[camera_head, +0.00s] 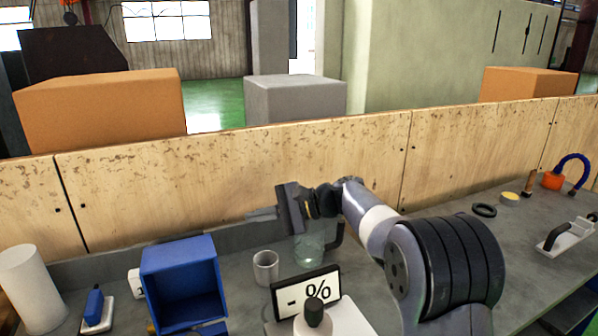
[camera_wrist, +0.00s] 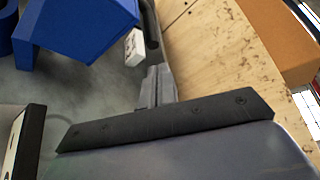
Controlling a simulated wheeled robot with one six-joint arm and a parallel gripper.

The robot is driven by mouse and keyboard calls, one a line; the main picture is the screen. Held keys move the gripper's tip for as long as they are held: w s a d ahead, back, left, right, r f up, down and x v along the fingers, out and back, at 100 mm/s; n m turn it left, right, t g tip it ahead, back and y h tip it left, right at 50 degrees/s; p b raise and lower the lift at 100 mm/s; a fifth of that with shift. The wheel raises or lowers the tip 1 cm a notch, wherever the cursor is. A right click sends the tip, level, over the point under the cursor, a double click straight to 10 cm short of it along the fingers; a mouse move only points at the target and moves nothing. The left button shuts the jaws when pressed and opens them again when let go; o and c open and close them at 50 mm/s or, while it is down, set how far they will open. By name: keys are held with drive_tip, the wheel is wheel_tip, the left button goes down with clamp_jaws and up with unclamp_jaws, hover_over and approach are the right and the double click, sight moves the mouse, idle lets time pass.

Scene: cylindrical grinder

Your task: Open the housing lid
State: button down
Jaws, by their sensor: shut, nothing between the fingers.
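I cannot make out with certainty which part is the housing lid. A blue box-shaped housing (camera_head: 180,252) stands on the grey bench at the lower left in the head view, with a dark hollow facing the front. Its blue body also shows at the top left of the wrist view (camera_wrist: 85,28). My gripper (camera_head: 250,214) is above the bench near the wooden back wall, its fingers pointing left, to the right of the blue housing and apart from it. In the wrist view its fingers (camera_wrist: 155,85) are together, with nothing between them.
A grey cup (camera_head: 265,268), a glass jar (camera_head: 309,248) and a % display (camera_head: 306,292) stand below my gripper. A white cylinder (camera_head: 32,288) and a small blue-topped item (camera_head: 95,306) are at left. The wooden wall (camera_head: 230,165) runs close behind. The bench's middle right is mostly clear.

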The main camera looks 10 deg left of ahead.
drive_tip(key=p+x, duration=0.1)
drive_tip(key=x, duration=0.8)
drive_tip(key=shift+a, duration=0.25)
drive_tip(key=shift+f, duration=0.1)
